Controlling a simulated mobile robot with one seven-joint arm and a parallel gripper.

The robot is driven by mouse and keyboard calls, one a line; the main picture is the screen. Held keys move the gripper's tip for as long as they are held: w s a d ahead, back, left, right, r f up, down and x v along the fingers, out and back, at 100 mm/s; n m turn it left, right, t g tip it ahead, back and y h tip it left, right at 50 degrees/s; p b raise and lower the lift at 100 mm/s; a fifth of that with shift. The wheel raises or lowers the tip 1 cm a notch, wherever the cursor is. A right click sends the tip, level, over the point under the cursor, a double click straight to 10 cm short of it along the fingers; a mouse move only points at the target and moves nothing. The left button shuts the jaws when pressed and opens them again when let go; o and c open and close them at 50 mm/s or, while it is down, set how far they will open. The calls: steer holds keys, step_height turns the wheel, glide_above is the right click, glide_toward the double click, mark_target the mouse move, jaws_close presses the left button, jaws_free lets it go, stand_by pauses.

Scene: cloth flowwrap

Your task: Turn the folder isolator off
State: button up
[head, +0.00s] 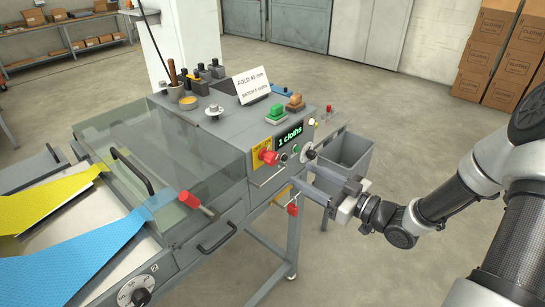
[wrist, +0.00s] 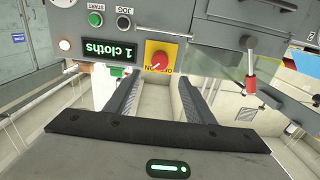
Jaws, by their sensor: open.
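The folder isolator is a red rotary knob on a yellow plate (head: 267,157) on the front panel of the grey machine. It also shows upside down in the wrist view (wrist: 160,58), with ON and OFF lettering along one edge of the plate. A pale mark shows on the knob, but I cannot tell its setting surely. My gripper (head: 301,173) is in front of the panel, to the right of the isolator in the head view. Its two fingers (wrist: 158,82) are apart and empty, with the knob just beyond the gap between their tips. I see no contact.
A grey bin (head: 348,155) stands right of the machine. Open floor lies in front.

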mark_target(275, 159)
steer(key=p+x, duration=0.1)
steer(key=x, duration=1.1)
steer(key=shift+w+a, duration=0.15)
steer(key=c, duration=1.1)
